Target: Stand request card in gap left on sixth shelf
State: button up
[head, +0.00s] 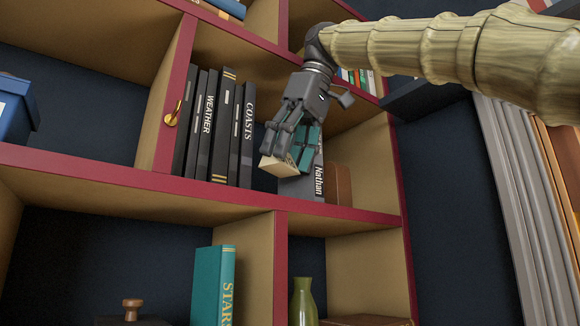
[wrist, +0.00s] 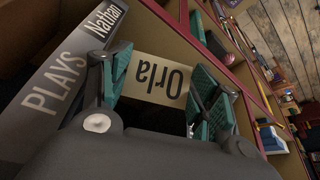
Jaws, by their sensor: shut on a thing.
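The request card (wrist: 158,78), cream with "Orla" on it in dark letters, is between the teal-padded fingers of my gripper (wrist: 165,92). In the head view, my gripper (head: 288,150) is shut on the card (head: 277,168), whose cream end faces out, tilted, at the front of a shelf. The gap (head: 263,181) shows as a dark space between the black "COASTS" book (head: 247,140) and a grey book (head: 297,187). My gripper is in front of this gap and partly hides it. I cannot tell whether the card touches either book.
Several black books stand left of the gap. A teal book (head: 213,285) and green vase (head: 302,300) are below.

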aim_at(291, 168)
jog(key=shift+w+d+r+p, duration=0.15)
jog(key=shift+w+r+p, duration=0.05)
jog(key=shift+p, duration=0.15)
jog(key=shift+s+f, duration=0.2)
jog(key=shift+f, duration=0.2)
jog(key=shift+w+f, duration=0.15)
jog(key=shift+f, duration=0.35)
jog(key=shift+w+f, duration=0.15)
jog(key=shift+f, duration=0.35)
jog(key=shift+s+f, duration=0.2)
jog(key=shift+f, duration=0.25)
jog(key=shift+w, duration=0.15)
jog(key=shift+f, duration=0.65)
jog(key=o, duration=0.4)
